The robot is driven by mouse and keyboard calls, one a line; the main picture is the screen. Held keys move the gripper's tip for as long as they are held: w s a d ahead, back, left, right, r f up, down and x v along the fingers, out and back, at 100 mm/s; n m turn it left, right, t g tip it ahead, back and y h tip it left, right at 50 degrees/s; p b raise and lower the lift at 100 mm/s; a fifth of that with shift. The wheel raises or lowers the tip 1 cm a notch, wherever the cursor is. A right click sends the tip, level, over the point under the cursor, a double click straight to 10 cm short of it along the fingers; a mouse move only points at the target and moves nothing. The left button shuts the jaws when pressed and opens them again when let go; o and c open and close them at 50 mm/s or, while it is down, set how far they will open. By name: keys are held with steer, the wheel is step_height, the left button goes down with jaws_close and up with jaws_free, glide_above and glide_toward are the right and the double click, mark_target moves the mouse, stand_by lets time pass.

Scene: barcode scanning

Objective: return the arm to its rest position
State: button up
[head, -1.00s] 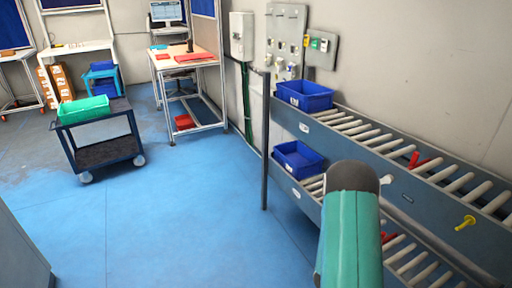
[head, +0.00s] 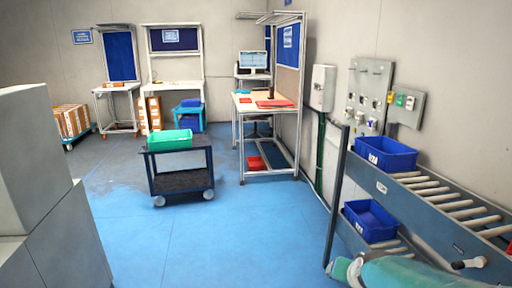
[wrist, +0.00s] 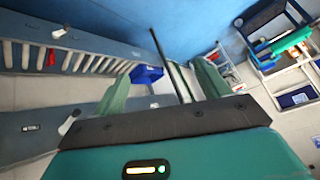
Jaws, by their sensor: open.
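My teal arm (head: 395,272) shows low at the right edge of the head view, in front of the roller conveyor. My gripper (wrist: 163,84) is in the wrist view, with its two green fingers spread apart. Nothing shows held between them. A blue bin (wrist: 147,75) and a thin dark post (wrist: 170,62) appear beyond the fingers. I cannot make out the fingertips in the head view.
A two-level roller conveyor (head: 415,205) with an upper blue bin (head: 386,155) and a lower blue bin (head: 370,220) stands at right. A dark cart (head: 180,160) carries a green bin (head: 170,140). A grey cabinet (head: 40,170) stands at left. Blue floor (head: 240,245) between is clear.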

steer(key=s+a+r+n+g, duration=0.1)
steer(key=s+a+r+n, duration=0.1)
steer(key=s, duration=0.6)
steer(key=s+a+r+n+g, duration=0.1)
steer(key=s+a+r+n, duration=0.2)
steer(key=s, duration=0.6)
step_height(320, 180, up, 3)
steer(key=shift+a+r+y, duration=0.1)
steer(key=shift+a+y, duration=0.3)
steer(key=shift+a, duration=0.55)
steer(key=shift+c, duration=0.4)
steer(key=c, duration=0.7)
steer(key=shift+d, duration=0.15)
steer(key=shift+c, duration=0.3)
